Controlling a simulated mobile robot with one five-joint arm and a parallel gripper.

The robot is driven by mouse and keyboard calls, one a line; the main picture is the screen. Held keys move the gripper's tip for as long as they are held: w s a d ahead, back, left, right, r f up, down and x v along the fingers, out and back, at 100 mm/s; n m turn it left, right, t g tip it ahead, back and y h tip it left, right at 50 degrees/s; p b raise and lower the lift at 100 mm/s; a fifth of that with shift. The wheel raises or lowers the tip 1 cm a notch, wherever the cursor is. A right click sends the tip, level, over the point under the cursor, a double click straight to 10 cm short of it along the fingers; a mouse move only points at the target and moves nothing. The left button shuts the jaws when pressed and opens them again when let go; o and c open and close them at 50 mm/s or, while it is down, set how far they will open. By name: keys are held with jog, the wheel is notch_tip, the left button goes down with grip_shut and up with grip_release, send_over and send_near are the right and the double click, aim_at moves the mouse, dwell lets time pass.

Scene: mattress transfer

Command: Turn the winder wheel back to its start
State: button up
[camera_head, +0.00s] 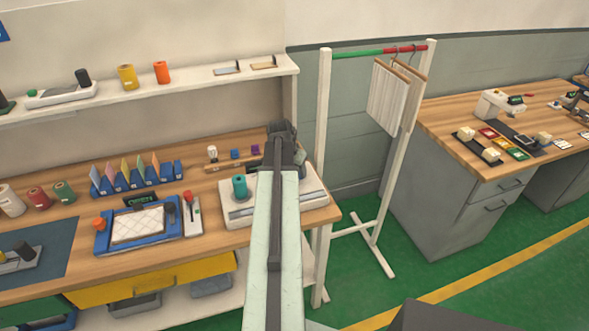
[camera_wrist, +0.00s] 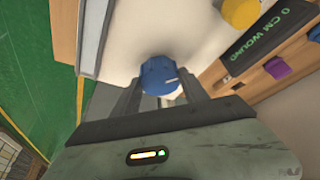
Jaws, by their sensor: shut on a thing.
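The winder (camera_head: 314,190) is a white unit at the right end of the wooden bench, with a teal spool (camera_head: 239,187) on its left part. My arm crosses in front and hides its middle. My gripper (camera_head: 283,130) is above it, pointing down. In the wrist view, my gripper (camera_wrist: 160,84) is shut on the blue winder wheel (camera_wrist: 158,73), a finger on each side. A white mark line shows on the wheel. A dark display (camera_wrist: 265,38) beside it reads "0 CM WOUND".
A wooden strip with small coloured pieces (camera_head: 235,154) lies behind the winder. A clothes rack (camera_head: 322,120) stands close at the right, with green floor beyond.

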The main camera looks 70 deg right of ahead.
jog(key=n+t, duration=0.1)
jog(key=n, duration=0.2)
jog(key=n+t, duration=0.1)
jog(key=n, duration=0.2)
jog(key=shift+s+d, duration=0.15)
jog(key=shift+s, duration=0.05)
jog(key=n+t+y, duration=0.1)
jog(key=n, duration=0.2)
jog(key=n+t, duration=0.1)
jog(key=n, duration=0.2)
jog(key=shift+s+d+n+y, duration=0.15)
jog(key=shift+d+n+y, duration=0.05)
jog(key=shift+n+y, duration=0.2)
jog(key=n, duration=0.2)
jog(key=n+y, duration=0.1)
jog(key=n, duration=0.1)
jog(key=n+t+y, duration=0.1)
jog(key=n, duration=0.1)
jog(key=shift+d, duration=0.25)
jog(key=n+y, duration=0.2)
jog(key=n, duration=0.2)
jog(key=shift+d, duration=0.1)
jog(key=shift+n+y, duration=0.4)
jog(key=shift+n, duration=0.9)
jog(key=o, duration=1.4)
jog(key=shift+c, duration=0.2)
jog(key=shift+r, duration=0.1)
